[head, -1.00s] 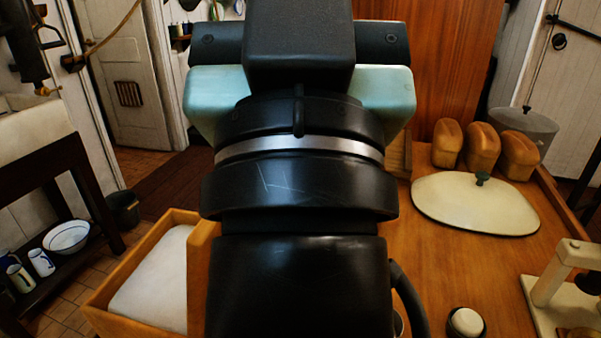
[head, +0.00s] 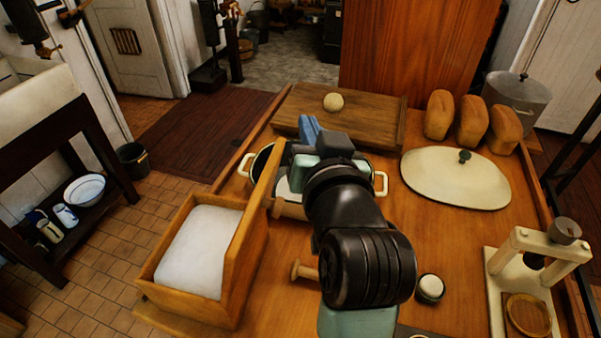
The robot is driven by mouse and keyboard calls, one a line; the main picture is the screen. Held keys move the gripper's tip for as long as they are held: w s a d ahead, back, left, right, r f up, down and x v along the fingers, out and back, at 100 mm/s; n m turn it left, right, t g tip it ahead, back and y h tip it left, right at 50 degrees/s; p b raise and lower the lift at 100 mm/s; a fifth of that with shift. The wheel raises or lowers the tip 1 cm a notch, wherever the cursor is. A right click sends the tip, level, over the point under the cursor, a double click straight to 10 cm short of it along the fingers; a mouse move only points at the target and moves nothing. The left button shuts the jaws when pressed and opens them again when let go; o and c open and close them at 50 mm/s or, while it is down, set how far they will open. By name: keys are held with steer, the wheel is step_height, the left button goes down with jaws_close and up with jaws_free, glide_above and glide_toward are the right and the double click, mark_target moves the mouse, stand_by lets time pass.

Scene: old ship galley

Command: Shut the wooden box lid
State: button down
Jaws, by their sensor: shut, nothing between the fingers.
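The wooden box (head: 190,295) stands at the left edge of the wooden table, filled with something white (head: 203,250). Its lid (head: 258,208) is open and stands up steeply along the box's right side. My gripper (head: 308,128) has blue fingers, shut and empty, pointing away from the camera. It is just right of the lid's far upper end. I cannot tell whether it touches the lid. My arm hides part of the table and the pot behind it.
A cream pot (head: 381,184) is partly hidden behind my gripper. A pale pot lid (head: 440,185), several loaves (head: 472,122) and a press (head: 500,262) are at right. Floor left of the box is clear.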

steer(key=s+d+f+m+g+y+p, duration=0.1)
steer(key=s+f+m+g+y+p, duration=0.15)
steer(key=f+g+y+p, duration=0.4)
steer(key=s+d+f+m+t+y, duration=0.1)
steer(key=s+d+f+m+t, duration=0.2)
steer(key=s+m, duration=0.3)
steer(key=s+d+f+m+t+y, duration=0.1)
steer(key=s+d+f+m+t, duration=0.25)
steer(key=s, duration=0.55)
steer(key=s+a+r+p+x, duration=0.1)
steer(key=p+x, duration=0.6)
steer(key=x, duration=0.6)
steer(key=shift+s+a, duration=0.2)
steer(key=shift+a, duration=0.05)
steer(key=shift+r, duration=0.1)
